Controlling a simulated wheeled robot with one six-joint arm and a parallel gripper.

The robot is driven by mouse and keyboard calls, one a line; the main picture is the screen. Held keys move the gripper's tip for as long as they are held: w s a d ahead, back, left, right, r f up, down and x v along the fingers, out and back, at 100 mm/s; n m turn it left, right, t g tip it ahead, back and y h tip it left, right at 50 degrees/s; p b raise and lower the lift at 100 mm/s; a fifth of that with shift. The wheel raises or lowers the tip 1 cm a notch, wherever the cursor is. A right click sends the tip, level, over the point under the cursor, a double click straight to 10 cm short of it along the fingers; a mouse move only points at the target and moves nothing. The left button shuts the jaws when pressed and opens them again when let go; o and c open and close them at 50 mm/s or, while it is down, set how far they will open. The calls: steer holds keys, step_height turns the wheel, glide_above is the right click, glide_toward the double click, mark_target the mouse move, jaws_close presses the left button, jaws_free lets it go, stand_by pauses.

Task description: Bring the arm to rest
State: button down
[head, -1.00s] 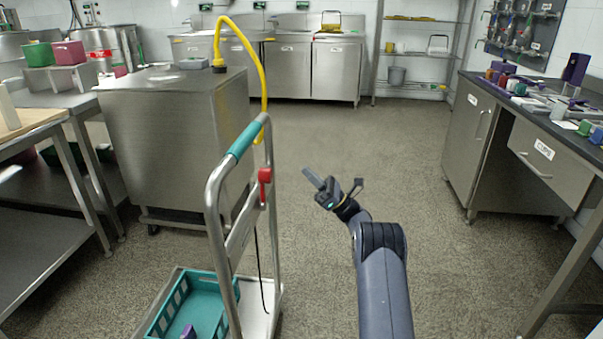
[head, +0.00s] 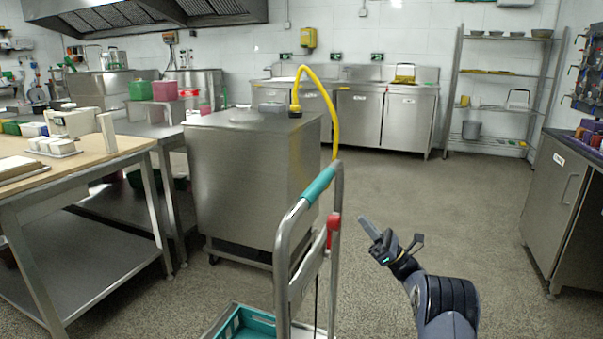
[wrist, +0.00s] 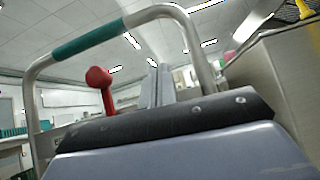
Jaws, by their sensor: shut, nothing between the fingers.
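My gripper (head: 369,228) is right of the trolley's handle in the head view, held in the air over the floor. Its fingers are together with nothing between them, pointing up and to the left. In the wrist view the fingers (wrist: 158,86) stand upright in front of the trolley's handle frame. I see no contact between my gripper and the trolley.
A trolley (head: 284,262) with a teal grip, a red knob (head: 333,222) and a teal crate (head: 236,325) stands close on the left. A steel cabinet (head: 245,185) with a yellow hose (head: 325,92) is behind it. A dark-topped bench (head: 560,200) stands right. Open floor (head: 440,210) lies between.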

steer(key=a, duration=0.1)
steer(key=s+a+r, duration=0.1)
steer(key=a, duration=0.1)
steer(key=s+a+r+b, duration=0.1)
steer(key=a, duration=0.1)
steer(key=shift+s, duration=0.1)
stand_by(0.3)
